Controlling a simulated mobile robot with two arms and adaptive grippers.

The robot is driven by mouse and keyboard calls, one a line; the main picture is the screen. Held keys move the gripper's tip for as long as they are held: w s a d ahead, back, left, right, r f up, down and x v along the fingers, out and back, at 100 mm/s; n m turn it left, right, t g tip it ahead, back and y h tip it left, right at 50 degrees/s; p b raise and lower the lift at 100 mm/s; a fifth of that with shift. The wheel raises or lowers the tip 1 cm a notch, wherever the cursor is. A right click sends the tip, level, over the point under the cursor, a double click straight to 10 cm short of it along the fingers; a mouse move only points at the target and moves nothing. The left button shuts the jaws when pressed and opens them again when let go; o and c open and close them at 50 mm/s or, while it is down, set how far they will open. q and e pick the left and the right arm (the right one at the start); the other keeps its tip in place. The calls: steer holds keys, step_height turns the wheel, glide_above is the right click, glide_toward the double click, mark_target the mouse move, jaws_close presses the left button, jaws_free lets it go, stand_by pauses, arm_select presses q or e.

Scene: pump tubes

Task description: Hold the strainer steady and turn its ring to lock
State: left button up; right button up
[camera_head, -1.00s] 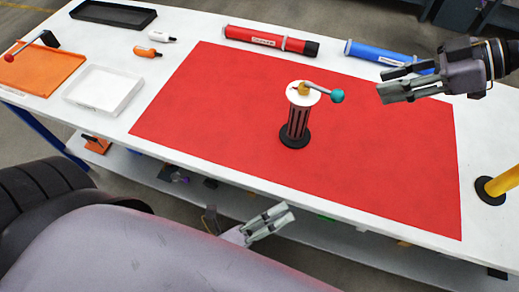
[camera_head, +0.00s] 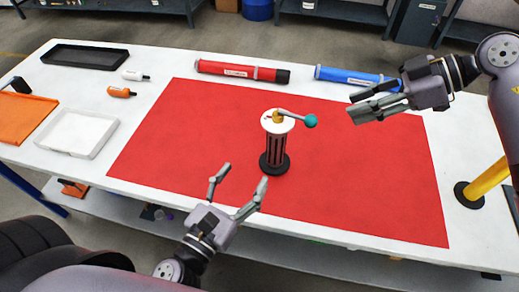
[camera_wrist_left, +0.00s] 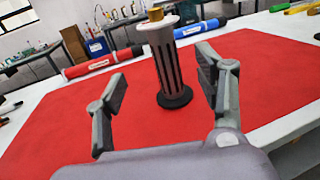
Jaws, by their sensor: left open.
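The strainer (camera_head: 277,146) stands upright on the red mat. It has a dark slotted body, a black round base, a white top and a brass-coloured hub with a lever ending in a teal ball (camera_head: 311,121). My left gripper (camera_head: 244,174) is open and empty, in front of the strainer and a little left of it.
A red tube (camera_head: 240,71) and a blue tube (camera_head: 345,76) lie behind the red mat (camera_head: 370,190). A white tray (camera_head: 77,133), an orange tray (camera_head: 24,118) and a black tray (camera_head: 85,56) are at left. A yellow post (camera_head: 488,178) stands at right.

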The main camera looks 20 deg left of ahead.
mark_target(273, 135)
arm_select(q)
steer(key=w+d, duration=0.1)
steer(key=w, duration=1)
steer(key=w+d, duration=0.1)
steer(key=w, duration=0.4)
steer(key=shift+w+d+f, duration=0.1)
steer(key=shift+w+d, duration=0.2)
steer(key=shift+d, duration=0.05)
